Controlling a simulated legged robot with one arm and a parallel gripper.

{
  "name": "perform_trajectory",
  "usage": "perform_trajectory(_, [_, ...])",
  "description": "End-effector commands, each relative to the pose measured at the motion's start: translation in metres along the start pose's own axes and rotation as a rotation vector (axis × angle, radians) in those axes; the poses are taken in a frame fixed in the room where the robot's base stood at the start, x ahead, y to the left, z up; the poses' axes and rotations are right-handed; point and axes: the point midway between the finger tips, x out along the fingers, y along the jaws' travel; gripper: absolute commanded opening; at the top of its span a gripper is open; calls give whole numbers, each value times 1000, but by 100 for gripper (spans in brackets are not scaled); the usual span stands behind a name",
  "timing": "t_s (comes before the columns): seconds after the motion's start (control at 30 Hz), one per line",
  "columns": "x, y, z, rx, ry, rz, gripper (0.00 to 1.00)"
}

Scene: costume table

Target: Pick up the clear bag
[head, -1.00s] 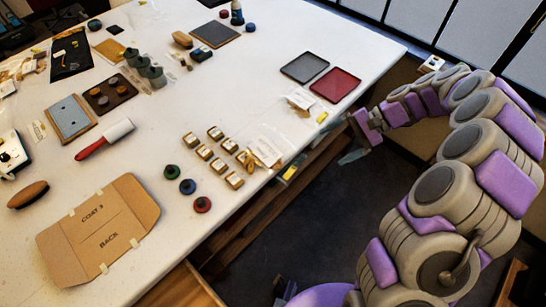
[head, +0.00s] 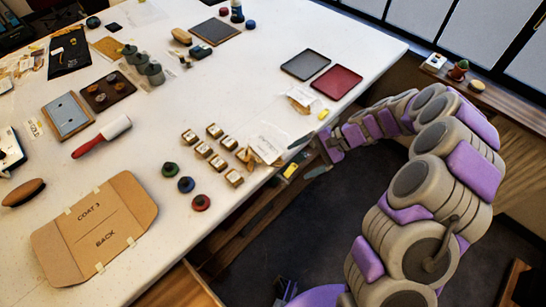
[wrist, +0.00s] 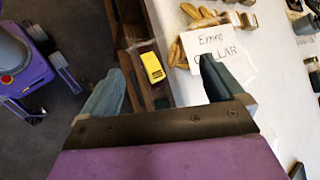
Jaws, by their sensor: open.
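A clear bag (head: 268,143) with a white paper label and tan pieces lies near the table's front right edge. In the wrist view, the bag (wrist: 237,66) with its handwritten label (wrist: 205,45) and tan pieces is ahead of the right finger. My gripper (head: 308,156) is open and empty at the table edge, just right of the bag. In the wrist view, my gripper (wrist: 160,72) has its fingers wide apart; the right finger covers part of the bag's near side. I cannot tell whether it touches the bag.
A yellow item (wrist: 152,67) sits between the fingers in the wrist view, by the wooden structure at the table edge. Several small square blocks (head: 205,150) stand left of the bag. Another clear packet (head: 299,97) and a red tray (head: 336,82) lie behind it.

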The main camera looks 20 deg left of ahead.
Motion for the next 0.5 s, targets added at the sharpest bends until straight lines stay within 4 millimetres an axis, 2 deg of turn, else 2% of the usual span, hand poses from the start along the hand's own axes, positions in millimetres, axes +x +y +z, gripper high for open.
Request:
perform_trajectory(0.23, [14, 1, 0, 0, -1, 0, 95])
perform_trajectory(0.5, [52, 6, 0, 0, -4, 3, 95])
